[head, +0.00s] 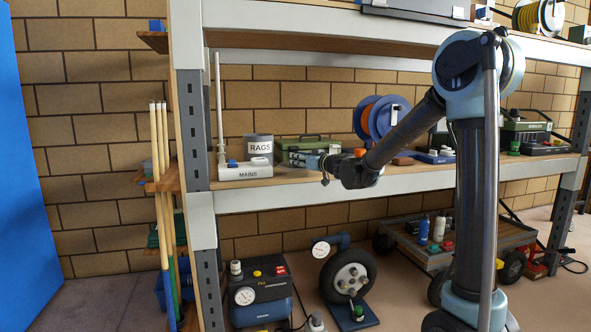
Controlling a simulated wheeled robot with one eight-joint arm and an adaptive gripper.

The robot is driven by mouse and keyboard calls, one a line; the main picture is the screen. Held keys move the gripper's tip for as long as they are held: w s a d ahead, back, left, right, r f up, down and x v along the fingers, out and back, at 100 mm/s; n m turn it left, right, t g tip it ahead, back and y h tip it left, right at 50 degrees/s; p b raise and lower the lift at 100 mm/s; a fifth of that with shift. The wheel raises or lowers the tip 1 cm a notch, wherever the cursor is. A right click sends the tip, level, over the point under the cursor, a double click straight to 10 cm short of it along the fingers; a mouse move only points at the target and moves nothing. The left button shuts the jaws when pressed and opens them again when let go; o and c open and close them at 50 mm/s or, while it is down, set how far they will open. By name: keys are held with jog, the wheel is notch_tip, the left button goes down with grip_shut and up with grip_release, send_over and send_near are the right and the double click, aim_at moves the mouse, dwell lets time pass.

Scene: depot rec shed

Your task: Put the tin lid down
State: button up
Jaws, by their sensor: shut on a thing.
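My gripper (325,172) is at the end of my arm, at the front edge of the middle shelf (400,178), in front of the green case. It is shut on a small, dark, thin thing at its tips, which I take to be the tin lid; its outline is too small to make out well. A grey tin labelled RAGS (258,145) stands upright on the shelf, left of my gripper and apart from it. I cannot tell from this angle whether its top is open.
A white MAINS block (245,172) with an upright pole stands in front of the tin. A green case (308,146) and a blue-and-orange reel (383,120) stand along the shelf. Shelf posts (198,150) and the upper shelf (300,30) bound the space.

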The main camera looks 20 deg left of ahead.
jog(key=shift+x, duration=1.2)
jog(key=shift+a+f, duration=0.1)
jog(key=shift+f, duration=1.55)
jog(key=o, duration=1.1)
jog(key=shift+f, duration=0.1)
jog(key=shift+c, duration=0.2)
